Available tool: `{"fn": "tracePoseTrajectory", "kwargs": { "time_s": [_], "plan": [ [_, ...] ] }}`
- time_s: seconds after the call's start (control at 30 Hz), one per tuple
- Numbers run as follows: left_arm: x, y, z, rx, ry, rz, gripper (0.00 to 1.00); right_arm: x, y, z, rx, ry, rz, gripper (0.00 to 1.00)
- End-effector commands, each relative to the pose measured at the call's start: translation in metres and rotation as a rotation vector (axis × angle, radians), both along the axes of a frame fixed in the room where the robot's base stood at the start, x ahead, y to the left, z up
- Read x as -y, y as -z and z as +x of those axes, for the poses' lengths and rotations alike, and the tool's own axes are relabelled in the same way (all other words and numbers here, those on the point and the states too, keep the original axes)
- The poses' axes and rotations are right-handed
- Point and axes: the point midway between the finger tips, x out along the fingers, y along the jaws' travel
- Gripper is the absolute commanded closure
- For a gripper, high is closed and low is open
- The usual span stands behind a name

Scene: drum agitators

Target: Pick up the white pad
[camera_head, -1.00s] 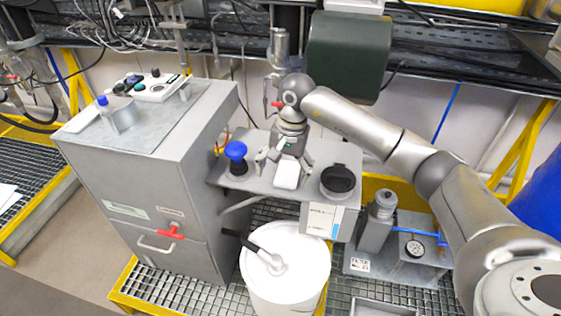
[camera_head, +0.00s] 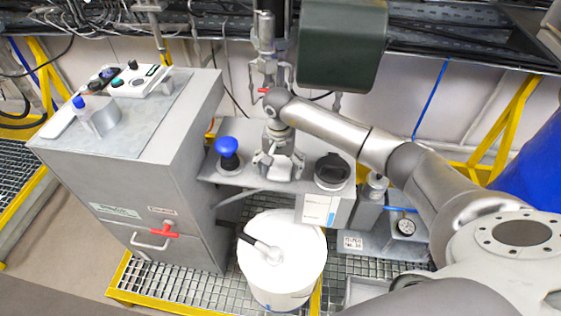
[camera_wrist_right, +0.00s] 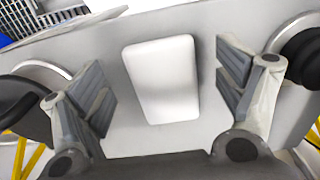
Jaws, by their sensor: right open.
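The white pad (camera_wrist_right: 162,80) is a flat block with rounded corners. It lies on a grey metal shelf (camera_wrist_right: 205,25) and shows whole in the right wrist view. My right gripper (camera_head: 278,166) is open and points down at the shelf. In the wrist view its fingers stand on either side of the pad, with a gap on each side. My left gripper is not in view.
A blue knob (camera_head: 227,146) stands left of the gripper, and a black-lidded cup (camera_head: 332,170) stands right of it. A grey cabinet (camera_head: 130,180) is at left. A white drum (camera_head: 283,270) stands below the shelf. A dark green cylinder (camera_head: 342,45) hangs above.

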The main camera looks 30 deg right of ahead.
Motion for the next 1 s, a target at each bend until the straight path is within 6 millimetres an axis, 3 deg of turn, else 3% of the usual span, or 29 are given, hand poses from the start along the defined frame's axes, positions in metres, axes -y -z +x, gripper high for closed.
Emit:
{"fn": "tracePoseTrajectory", "kwargs": {
  "time_s": [0.13, 0.37, 0.7, 1.0],
  "plan": [
    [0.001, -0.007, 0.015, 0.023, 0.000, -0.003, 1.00, 0.000, 0.013, 0.000, 0.001, 0.000, 0.001, 0.12],
    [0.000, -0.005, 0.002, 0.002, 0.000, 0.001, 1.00, 0.000, 0.017, 0.001, 0.003, -0.001, 0.000, 0.12],
    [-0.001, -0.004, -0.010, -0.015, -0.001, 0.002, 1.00, 0.000, 0.016, 0.001, 0.001, 0.000, 0.000, 0.52],
    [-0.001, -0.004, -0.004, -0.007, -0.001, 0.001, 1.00, 0.000, 0.016, 0.001, 0.003, 0.000, 0.000, 0.52]
  ]
}}
